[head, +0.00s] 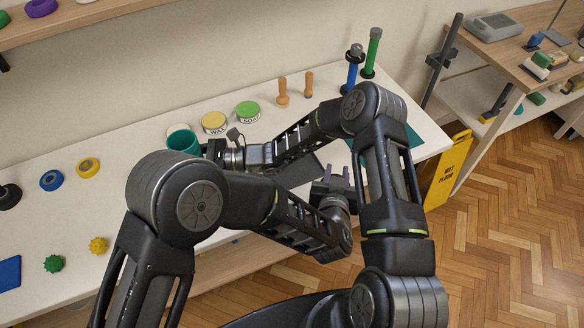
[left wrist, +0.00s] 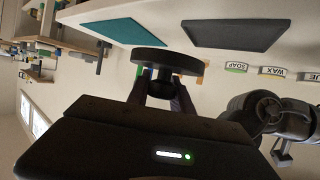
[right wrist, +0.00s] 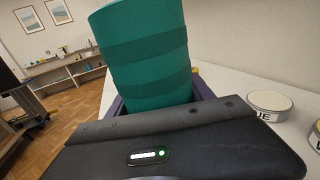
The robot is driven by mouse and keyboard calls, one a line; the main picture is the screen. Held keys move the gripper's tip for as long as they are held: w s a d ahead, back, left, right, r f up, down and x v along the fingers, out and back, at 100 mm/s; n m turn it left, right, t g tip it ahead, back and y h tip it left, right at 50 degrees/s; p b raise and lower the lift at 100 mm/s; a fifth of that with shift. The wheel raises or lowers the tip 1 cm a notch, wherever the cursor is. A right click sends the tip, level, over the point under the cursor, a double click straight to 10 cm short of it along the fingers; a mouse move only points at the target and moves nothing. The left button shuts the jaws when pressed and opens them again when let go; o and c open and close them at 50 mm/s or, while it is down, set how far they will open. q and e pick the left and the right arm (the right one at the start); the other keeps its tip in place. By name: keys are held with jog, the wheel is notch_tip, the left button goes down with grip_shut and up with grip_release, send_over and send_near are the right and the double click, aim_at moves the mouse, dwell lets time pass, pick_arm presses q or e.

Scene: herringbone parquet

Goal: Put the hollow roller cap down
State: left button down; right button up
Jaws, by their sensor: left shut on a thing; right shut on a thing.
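My left gripper (head: 337,177) is over the right part of the white table in the head view. In the left wrist view it is shut on a dark grey round cap (left wrist: 165,61), a wide disc held above the table. This may be the roller cap; whether it is hollow does not show. My right gripper (head: 212,150) is at the table's middle left, shut on a teal banded cylinder (head: 183,142).
A dark tray (left wrist: 235,35) and a teal mat (head: 412,135) lie on the white table (head: 120,150). Labelled cans, yellow (head: 214,122) and green (head: 248,111), stand at the back near wooden pegs (head: 283,93).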

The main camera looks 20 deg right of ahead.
pick_arm(q)
jog(key=w+a+f+n+t+y, duration=0.1)
jog(key=w+a+n+t+y, duration=0.1)
jog(key=a+n+y, duration=0.3)
jog(key=shift+w+a+f+n+y, duration=0.25)
jog(key=shift+w+n+y, duration=0.4)
jog(key=shift+n+y, duration=0.55)
jog(key=x, duration=1.2)
jog(key=shift+a+f, duration=0.15)
jog(key=shift+f, duration=0.2)
jog(key=shift+s, duration=0.1)
jog(key=shift+f+x, duration=0.2)
jog(key=shift+x, duration=0.8)
jog(key=shift+f+x, duration=0.15)
jog(key=shift+x, duration=0.8)
jog(key=shift+s, duration=0.15)
